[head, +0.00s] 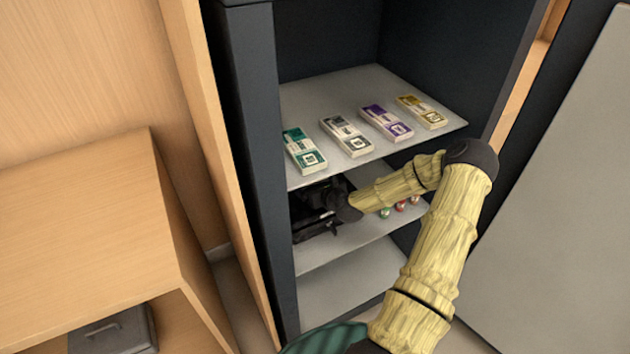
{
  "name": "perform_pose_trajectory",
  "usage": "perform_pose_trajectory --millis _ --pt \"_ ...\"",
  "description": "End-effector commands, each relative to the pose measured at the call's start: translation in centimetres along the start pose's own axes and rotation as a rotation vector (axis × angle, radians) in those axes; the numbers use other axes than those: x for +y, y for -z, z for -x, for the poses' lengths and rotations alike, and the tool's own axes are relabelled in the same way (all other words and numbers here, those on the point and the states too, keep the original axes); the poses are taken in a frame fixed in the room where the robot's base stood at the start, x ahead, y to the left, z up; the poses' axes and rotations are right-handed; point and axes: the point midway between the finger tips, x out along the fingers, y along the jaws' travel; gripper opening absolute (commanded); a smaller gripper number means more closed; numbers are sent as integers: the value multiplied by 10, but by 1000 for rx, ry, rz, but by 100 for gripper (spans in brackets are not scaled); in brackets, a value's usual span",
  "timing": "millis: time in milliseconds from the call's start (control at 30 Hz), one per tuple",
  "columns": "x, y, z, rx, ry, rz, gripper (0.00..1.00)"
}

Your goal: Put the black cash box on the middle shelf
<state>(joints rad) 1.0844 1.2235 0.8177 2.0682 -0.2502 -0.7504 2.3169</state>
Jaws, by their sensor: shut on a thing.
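My arm reaches into the open dark cabinet, and my gripper (331,203) is over the left part of the middle shelf (345,244). It is shut on a black object, which I take to be the black cash box (306,211). The box is between the upper and middle shelves, near the left wall. The dark gripper and box blend together, and the upper shelf hides part of them. I cannot tell whether the box touches the middle shelf.
The upper shelf (352,87) holds several banded note bundles (345,135). Small coloured round items (401,206) are on the middle shelf, right of my gripper. The lower shelf (345,290) looks bare where visible. A grey box with a handle (112,334) is in the wooden counter (85,225) at left.

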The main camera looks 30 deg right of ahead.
Motion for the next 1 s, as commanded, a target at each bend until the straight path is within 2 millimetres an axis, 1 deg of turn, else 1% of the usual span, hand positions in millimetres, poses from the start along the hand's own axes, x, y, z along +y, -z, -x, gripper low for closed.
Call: perform_pose_trajectory --millis 33,100,333,367,400,633,767,867,1000 --pt "0 0 -5 -10 1 5 21" --pt "0 1 -7 -11 2 5 21" --pt "0 1 -7 -9 2 4 21" --pt "0 5 -7 0 0 1 96" --pt "0 6 -7 0 0 1 100" --pt "2 5 -7 -1 -2 1 100" --pt "1 4 0 -1 -2 0 100" --pt "2 3 13 0 -3 -1 100" --pt "1 3 38 0 -2 -1 100"
